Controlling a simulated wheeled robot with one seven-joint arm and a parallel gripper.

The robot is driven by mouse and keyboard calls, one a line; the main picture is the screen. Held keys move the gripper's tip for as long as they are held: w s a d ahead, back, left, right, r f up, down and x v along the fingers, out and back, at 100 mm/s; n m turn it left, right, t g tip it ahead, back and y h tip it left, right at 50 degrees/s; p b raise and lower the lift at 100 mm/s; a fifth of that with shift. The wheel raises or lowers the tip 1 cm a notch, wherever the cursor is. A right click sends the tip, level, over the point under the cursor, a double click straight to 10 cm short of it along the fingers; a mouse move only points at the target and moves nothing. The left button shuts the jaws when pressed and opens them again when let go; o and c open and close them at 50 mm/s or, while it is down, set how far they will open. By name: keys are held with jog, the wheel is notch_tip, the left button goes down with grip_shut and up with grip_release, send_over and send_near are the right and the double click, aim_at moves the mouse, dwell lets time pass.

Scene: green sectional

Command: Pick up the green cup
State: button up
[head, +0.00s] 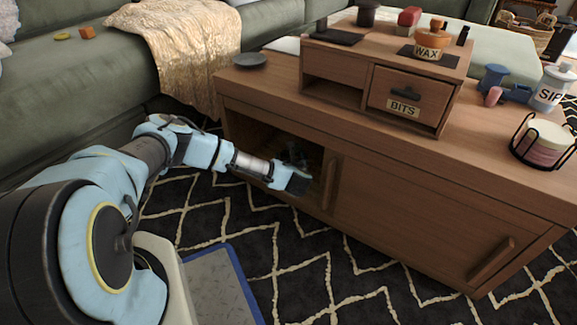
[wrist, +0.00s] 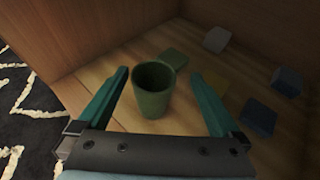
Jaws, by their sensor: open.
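The green cup (wrist: 153,92) stands upright on the wooden floor inside the cabinet, as the wrist view shows. My gripper (wrist: 160,85) is open, with one teal finger on each side of the cup and visible gaps between fingers and cup. In the head view my gripper (head: 298,182) is at the open left compartment of the wooden cabinet (head: 430,205). I cannot make out the cup clearly in the head view, in the dark compartment.
A compartment wall (wrist: 100,40) rises at left. A sliding door (head: 410,220) covers the cabinet's right part.

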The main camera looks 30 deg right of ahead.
aim_at(287, 154)
jog(key=b+x, duration=0.2)
jog(key=x, duration=0.2)
jog(key=shift+w+a+f+b, duration=0.3)
jog(key=shift+f+b, duration=0.1)
jog(key=shift+f, duration=0.1)
jog(key=shift+w+d, duration=0.1)
jog(key=shift+w, duration=0.15)
jog(key=c, duration=1.4)
